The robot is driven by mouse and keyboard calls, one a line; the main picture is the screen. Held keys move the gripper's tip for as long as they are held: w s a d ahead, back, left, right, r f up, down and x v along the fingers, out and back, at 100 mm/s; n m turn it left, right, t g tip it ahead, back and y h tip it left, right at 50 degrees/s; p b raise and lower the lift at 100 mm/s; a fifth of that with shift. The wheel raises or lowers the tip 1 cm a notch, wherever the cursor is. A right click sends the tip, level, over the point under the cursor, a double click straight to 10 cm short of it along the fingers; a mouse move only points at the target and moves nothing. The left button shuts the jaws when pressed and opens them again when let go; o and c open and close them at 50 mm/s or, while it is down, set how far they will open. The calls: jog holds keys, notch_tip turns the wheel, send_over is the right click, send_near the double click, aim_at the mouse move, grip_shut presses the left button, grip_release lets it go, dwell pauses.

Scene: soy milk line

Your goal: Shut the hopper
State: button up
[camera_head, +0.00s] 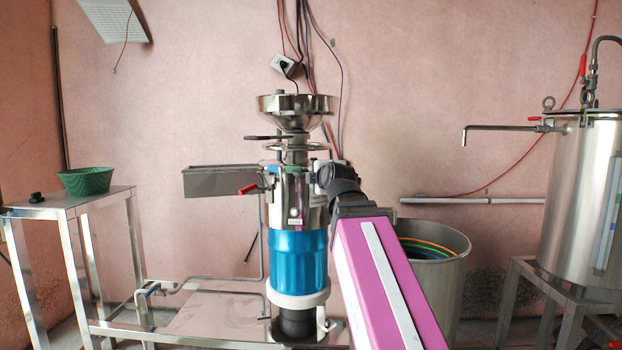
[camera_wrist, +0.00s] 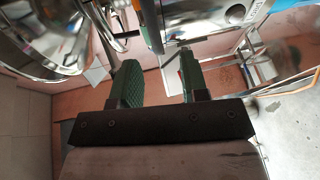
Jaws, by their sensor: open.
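The hopper (camera_head: 296,107) is a steel funnel on top of the grinding machine with the blue motor body (camera_head: 299,262). A dark flat handle (camera_head: 265,137) sticks out to the left at the hopper's neck, above a round steel plate. My gripper (camera_wrist: 159,72) shows two green fingers spread apart with nothing held between them. In the head view its black wrist end is beside the machine's upper right, below the hopper, and the fingers cannot be made out. In the wrist view, shiny curved steel (camera_wrist: 45,35) fills the upper left; which machine part it is cannot be told.
A steel trough (camera_head: 222,181) and a red-handled valve (camera_head: 248,188) are left of the machine. A green basket (camera_head: 86,181) stands on the left table (camera_head: 75,203). A steel bin (camera_head: 440,268) and a large tank (camera_head: 580,190) stand right. Cables hang behind the hopper.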

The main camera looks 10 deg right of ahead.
jog(key=v, duration=0.2)
jog(key=shift+s, duration=0.3)
notch_tip(320, 180, down, 32)
jog(key=w+d+m+g+h, duration=0.1)
jog(key=w+m+g+h, duration=0.1)
jog(key=m+g, duration=0.7)
jog(key=s+d+f+m+g, duration=0.1)
jog(key=s+f+m+g, duration=0.1)
jog(key=f, duration=0.7)
jog(key=s+f+m+g, duration=0.2)
jog(key=s+f+m, duration=0.3)
jog(key=f, duration=0.4)
jog(key=s+d+f+m+g+h, duration=0.1)
jog(key=s+f+m+g, duration=0.2)
jog(key=s+f, duration=0.3)
notch_tip(320, 180, down, 3)
jog(key=shift+d+r+m, duration=0.1)
jog(key=shift+d+m, duration=0.2)
jog(key=shift+m, duration=0.2)
jog(key=shift+s, duration=0.15)
